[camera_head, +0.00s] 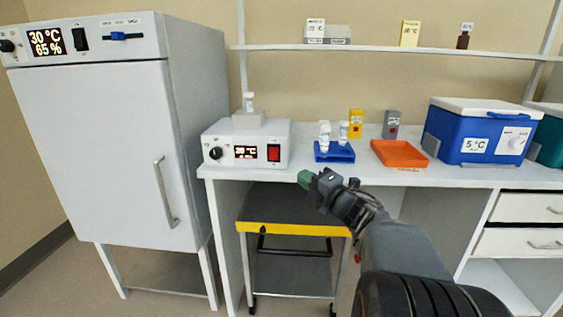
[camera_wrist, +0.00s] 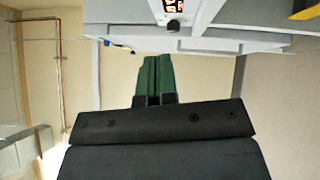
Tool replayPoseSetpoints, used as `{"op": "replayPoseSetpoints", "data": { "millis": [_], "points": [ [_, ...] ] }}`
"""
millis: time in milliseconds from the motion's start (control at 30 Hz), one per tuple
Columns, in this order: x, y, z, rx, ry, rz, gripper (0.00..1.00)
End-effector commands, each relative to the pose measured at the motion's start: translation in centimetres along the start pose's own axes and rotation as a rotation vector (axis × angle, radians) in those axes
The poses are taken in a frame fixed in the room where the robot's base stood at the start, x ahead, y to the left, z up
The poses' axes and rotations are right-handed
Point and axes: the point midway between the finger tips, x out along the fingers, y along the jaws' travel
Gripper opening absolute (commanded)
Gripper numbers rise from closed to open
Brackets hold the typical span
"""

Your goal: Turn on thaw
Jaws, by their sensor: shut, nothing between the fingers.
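A white heater box (camera_head: 246,146), likely the thaw unit, stands at the left end of the bench. Its front has a black knob (camera_head: 215,153), a lit display (camera_head: 246,152) and a red rocker switch (camera_head: 273,153). I cannot tell the switch's position. My gripper (camera_head: 305,178) is shut and empty, in front of the bench edge, right of and below the switch and apart from it. In the wrist view its green fingers (camera_wrist: 153,78) are together. A lit display (camera_wrist: 173,5) and a black knob (camera_wrist: 173,26) show at that view's top edge.
A white incubator (camera_head: 110,130) stands left of the bench. A blue rack (camera_head: 334,153) with white tubes, an orange tray (camera_head: 400,154) and a blue cooler (camera_head: 470,155) are on the bench. A yellow-edged cart (camera_head: 290,229) stands below.

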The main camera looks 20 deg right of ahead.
Motion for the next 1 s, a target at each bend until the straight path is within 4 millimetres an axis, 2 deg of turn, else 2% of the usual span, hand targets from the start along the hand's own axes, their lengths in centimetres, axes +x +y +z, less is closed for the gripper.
{"op": "replayPoseSetpoints", "data": {
  "millis": [267, 433, 933, 1000],
  "points": [
    [0.1, 0.1, 0.0, 0.001, -0.001, 0.000, 0.00],
    [1.2, 0.0, 0.0, 0.003, 0.001, 0.001, 0.00],
    [10.1, -0.1, -0.1, 0.003, 0.001, 0.001, 0.00],
    [10.8, 0.0, 0.7, 0.003, -0.002, -0.001, 0.00]
  ]
}}
